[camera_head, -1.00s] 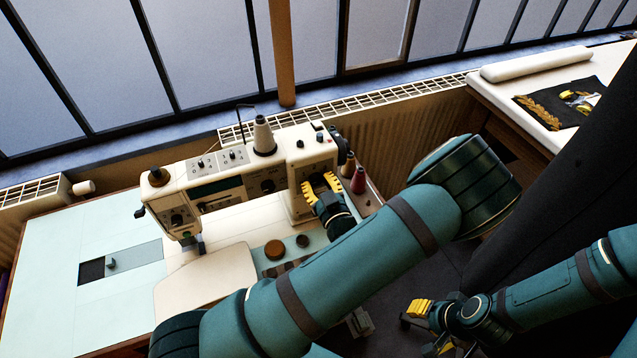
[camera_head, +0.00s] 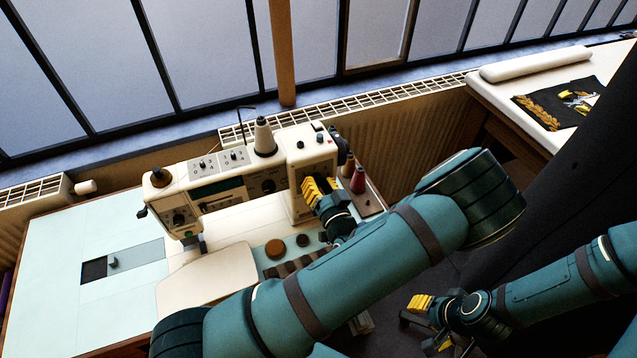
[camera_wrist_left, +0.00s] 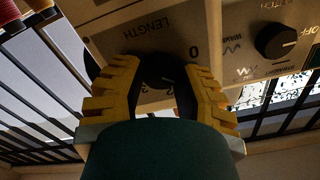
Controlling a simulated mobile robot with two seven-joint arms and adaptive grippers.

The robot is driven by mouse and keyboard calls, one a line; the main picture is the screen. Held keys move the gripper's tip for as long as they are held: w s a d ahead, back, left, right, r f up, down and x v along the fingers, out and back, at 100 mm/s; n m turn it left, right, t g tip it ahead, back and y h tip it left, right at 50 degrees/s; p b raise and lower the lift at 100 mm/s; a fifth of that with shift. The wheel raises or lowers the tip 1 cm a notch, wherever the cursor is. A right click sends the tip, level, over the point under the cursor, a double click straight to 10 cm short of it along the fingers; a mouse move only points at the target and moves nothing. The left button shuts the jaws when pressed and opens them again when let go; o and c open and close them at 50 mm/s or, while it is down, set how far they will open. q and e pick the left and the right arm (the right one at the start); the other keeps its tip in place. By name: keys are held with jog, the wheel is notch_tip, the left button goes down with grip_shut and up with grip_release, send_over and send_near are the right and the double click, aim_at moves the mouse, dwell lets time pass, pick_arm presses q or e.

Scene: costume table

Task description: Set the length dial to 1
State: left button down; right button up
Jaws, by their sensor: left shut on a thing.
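The cream sewing machine (camera_head: 235,170) stands on the pale table. In the left wrist view the dark length dial (camera_wrist_left: 160,74) sits under the upside-down word LENGTH, with a 0 to its right and digits that look like 2 and 3 below. The yellow fingers of my left gripper (camera_wrist_left: 162,66) are shut on it, one on each side. Its pointer cannot be made out and the 1 is not visible. In the head view my left gripper (camera_head: 313,188) is at the machine's right column and hides the dial. My right gripper (camera_head: 430,322) is low at right, open and empty.
A second dark knob (camera_wrist_left: 275,41) marked OFF is to the right in the wrist view. Thread cones (camera_head: 357,178) stand just right of the column. A side table (camera_head: 540,95) with cloth is far right.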

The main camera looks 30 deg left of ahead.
dwell(0.4)
pick_arm(q)
jog(key=c, duration=0.6)
grip_release()
jog(key=v, duration=1.2)
